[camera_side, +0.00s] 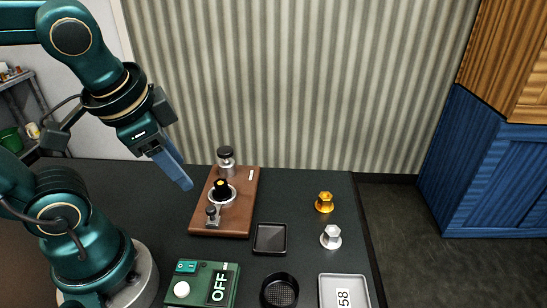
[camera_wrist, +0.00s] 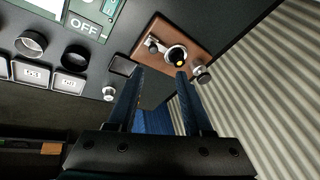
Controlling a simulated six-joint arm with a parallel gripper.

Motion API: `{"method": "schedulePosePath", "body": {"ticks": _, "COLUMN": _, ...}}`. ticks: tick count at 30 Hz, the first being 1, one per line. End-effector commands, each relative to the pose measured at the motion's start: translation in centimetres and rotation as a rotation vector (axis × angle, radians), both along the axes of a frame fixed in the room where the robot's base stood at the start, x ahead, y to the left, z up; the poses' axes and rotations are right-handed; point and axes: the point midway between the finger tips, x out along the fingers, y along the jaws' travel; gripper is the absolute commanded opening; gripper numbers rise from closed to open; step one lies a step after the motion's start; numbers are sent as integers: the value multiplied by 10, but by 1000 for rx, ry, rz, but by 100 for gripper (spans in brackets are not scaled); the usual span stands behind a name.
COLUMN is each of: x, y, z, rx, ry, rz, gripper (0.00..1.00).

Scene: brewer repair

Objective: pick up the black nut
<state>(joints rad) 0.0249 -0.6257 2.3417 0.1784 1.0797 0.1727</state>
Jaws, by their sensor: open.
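A black nut-like piece with a yellow top (camera_side: 221,188) sits in a pale ring on the brown wooden board (camera_side: 241,217); I take it for the black nut. In the wrist view it shows (camera_wrist: 179,61) near the tip of the right-hand finger. My gripper (camera_side: 186,184) is open and empty, above the table to the left of the board, apart from the piece. In the wrist view the gripper's two fingers (camera_wrist: 160,73) are spread, with the board beyond them.
A black-capped metal post (camera_side: 226,160) and a small metal fitting (camera_side: 212,217) stand on the board near the piece. Gold (camera_side: 324,203) and silver (camera_side: 331,237) nuts stand at right. A small dark tray (camera_side: 270,238), green OFF box (camera_side: 196,284) and round black basket (camera_side: 279,291) lie in front.

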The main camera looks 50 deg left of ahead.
Motion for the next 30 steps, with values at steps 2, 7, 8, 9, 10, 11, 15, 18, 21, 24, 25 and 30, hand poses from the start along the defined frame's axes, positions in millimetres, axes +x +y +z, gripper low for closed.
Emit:
{"method": "schedulePosePath", "body": {"ticks": 2, "x": 4, "y": 8, "z": 0, "rx": 80, "ry": 85, "rz": -70, "gripper": 51}}
{"method": "schedulePosePath", "body": {"ticks": 7, "x": 17, "y": 26, "z": -2, "rx": 261, "ry": 282, "rz": -229, "gripper": 51}}
{"method": "schedulePosePath", "body": {"ticks": 8, "x": 21, "y": 28, "z": -3, "rx": 294, "ry": 318, "rz": -259, "gripper": 51}}
{"method": "schedulePosePath", "body": {"ticks": 9, "x": 25, "y": 31, "z": -5, "rx": 337, "ry": 366, "rz": -297, "gripper": 51}}
{"method": "schedulePosePath", "body": {"ticks": 10, "x": 29, "y": 33, "z": -6, "rx": 370, "ry": 402, "rz": -326, "gripper": 51}}
{"method": "schedulePosePath", "body": {"ticks": 11, "x": 33, "y": 35, "z": -7, "rx": 400, "ry": 436, "rz": -353, "gripper": 51}}
{"method": "schedulePosePath", "body": {"ticks": 15, "x": 52, "y": 39, "z": -15, "rx": 548, "ry": 591, "rz": -479, "gripper": 51}}
{"method": "schedulePosePath", "body": {"ticks": 18, "x": 66, "y": 39, "z": -24, "rx": 652, "ry": 697, "rz": -562, "gripper": 51}}
{"method": "schedulePosePath", "body": {"ticks": 21, "x": 79, "y": 35, "z": -36, "rx": 755, "ry": 795, "rz": -643, "gripper": 51}}
{"method": "schedulePosePath", "body": {"ticks": 24, "x": 91, "y": 29, "z": -51, "rx": 858, "ry": 885, "rz": -719, "gripper": 51}}
{"method": "schedulePosePath", "body": {"ticks": 25, "x": 94, "y": 27, "z": -56, "rx": 889, "ry": 911, "rz": -742, "gripper": 51}}
{"method": "schedulePosePath", "body": {"ticks": 30, "x": 104, "y": 12, "z": -88, "rx": 1034, "ry": 1020, "rz": -849, "gripper": 51}}
